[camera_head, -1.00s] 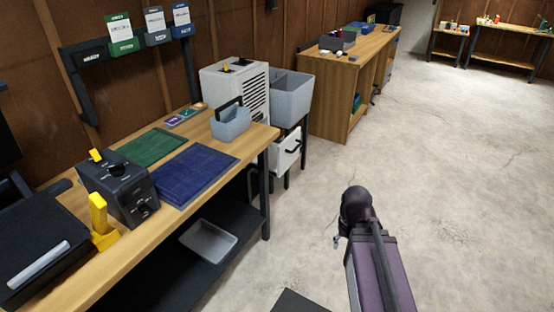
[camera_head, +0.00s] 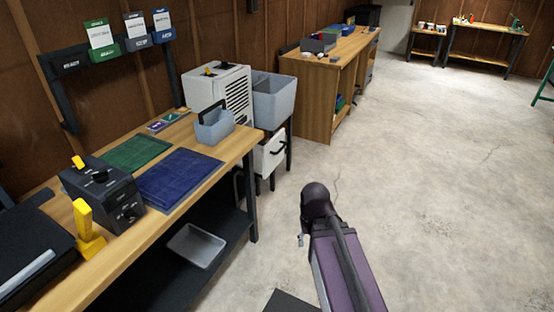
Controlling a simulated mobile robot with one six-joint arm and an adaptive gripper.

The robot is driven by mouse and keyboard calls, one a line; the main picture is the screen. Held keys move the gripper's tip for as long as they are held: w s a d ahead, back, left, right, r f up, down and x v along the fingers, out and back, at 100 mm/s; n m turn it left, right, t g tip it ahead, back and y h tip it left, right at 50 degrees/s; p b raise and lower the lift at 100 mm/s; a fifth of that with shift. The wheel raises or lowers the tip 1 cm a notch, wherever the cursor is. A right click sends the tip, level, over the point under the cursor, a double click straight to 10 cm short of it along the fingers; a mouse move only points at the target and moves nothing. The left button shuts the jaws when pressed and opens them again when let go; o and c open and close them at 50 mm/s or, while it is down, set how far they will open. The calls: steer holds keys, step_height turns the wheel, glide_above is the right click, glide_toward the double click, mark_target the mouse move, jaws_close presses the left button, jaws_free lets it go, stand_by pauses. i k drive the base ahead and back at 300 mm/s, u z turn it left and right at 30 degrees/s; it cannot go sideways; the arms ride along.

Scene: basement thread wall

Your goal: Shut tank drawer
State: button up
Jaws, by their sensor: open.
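A white drawer front with a black handle (camera_head: 271,150) shows past the far end of the near workbench, below a grey bin. It appears to stand out from under the white louvred unit (camera_head: 218,92), which looks like a dehumidifier. The workbench and bin hide part of the drawer, so how far it is open cannot be told. My arm, purple with a dark rounded joint, is at the bottom centre over the floor, well apart from the drawer. My gripper cannot be made out.
The grey bin (camera_head: 273,98) stands beside the white unit. The near workbench (camera_head: 222,150) holds a blue-grey caddy (camera_head: 214,126), mats and a dark device. A wooden cabinet (camera_head: 310,95) stands beyond. The concrete floor (camera_head: 430,180) at right is clear.

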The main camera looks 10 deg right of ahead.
mark_target(267, 158)
steer(key=u, duration=0.1)
steer(key=i, duration=1)
steer(key=z, duration=0.1)
